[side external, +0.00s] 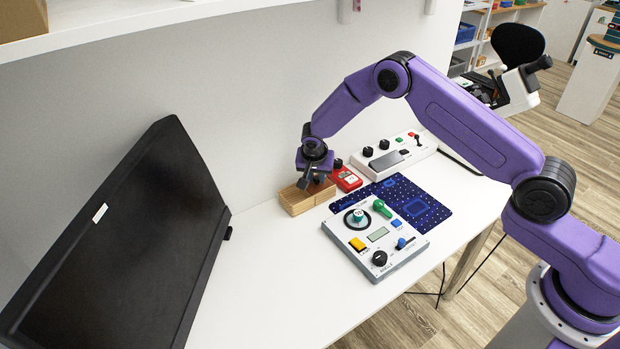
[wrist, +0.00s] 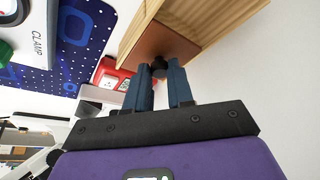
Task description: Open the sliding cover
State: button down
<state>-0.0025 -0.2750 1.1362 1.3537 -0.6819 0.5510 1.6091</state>
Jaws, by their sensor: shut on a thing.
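A light wooden box (side external: 296,205) stands on the white table near the wall. In the wrist view its pale wooden edge (wrist: 205,14) frames a flat reddish-brown cover (wrist: 150,42). A small round black knob (wrist: 159,66) sits on this cover. My gripper (wrist: 160,76) has its two blue-grey fingers on either side of the knob, shut on it. In the side external view my gripper (side external: 307,184) points down at the box and hides part of its top. How far the cover stands open cannot be told.
A red device (side external: 347,180) stands close behind the box, and a white panel with black knobs (side external: 412,151) is beyond it. A blue mat (side external: 430,207) and a pale control panel (side external: 370,259) lie to the right. A large black screen (side external: 125,250) stands at left.

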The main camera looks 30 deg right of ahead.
jog(key=c, duration=1)
grip_release()
jog(key=shift+o, duration=0.2)
jog(key=v, duration=1.7)
jog(key=shift+r, duration=0.25)
